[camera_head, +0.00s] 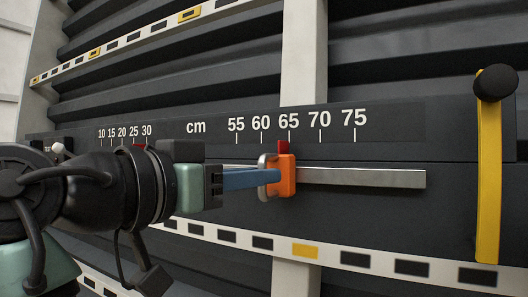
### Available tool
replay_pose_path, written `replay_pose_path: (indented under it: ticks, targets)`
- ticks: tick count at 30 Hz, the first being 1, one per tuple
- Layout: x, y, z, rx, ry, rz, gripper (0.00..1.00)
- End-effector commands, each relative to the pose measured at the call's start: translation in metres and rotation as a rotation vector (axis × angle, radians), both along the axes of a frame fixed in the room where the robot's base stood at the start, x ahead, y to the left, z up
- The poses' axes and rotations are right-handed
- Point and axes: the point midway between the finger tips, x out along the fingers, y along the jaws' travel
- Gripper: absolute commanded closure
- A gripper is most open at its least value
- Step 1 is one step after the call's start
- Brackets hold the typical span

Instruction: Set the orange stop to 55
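The orange stop (286,177) sits on a silver horizontal rail (370,178) below a black cm scale (390,122). Its red pointer (283,148) is at, or just left of, the 65 tick. The 55 mark (236,126) is further left. A silver metal piece (266,172) shows on the stop's left side. My gripper (268,178) comes from the left, its blue fingers reaching the metal piece and the stop's left side. The fingers overlap side-on, so their gap and any contact are hidden. The rail left of the stop is mostly hidden behind my gripper.
A yellow strap-like handle with a black knob (496,83) stands at the far right. A second red mark (139,146) shows near 30, partly behind my arm. White slotted strips (340,256) run above and below the scale. The rail right of the stop is clear.

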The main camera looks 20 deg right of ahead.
Motion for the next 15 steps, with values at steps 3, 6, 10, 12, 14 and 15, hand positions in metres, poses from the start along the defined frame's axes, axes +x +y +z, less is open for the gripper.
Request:
replay_pose_path:
  ticks: [3, 6, 10, 12, 14, 15]
  targets:
    - [0.007, -0.013, 0.002, -0.002, 0.004, -0.001, 0.73]
    - [0.01, -0.018, 0.001, 0.0, 0.002, 0.0, 0.73]
    - [0.011, -0.021, -0.001, -0.001, 0.002, 0.001, 0.73]
    - [0.011, -0.021, -0.001, -0.001, 0.002, 0.001, 0.73]
    - [0.011, -0.021, -0.001, -0.001, 0.002, 0.001, 0.73]
    - [0.011, -0.02, -0.001, -0.001, 0.002, 0.001, 0.73]
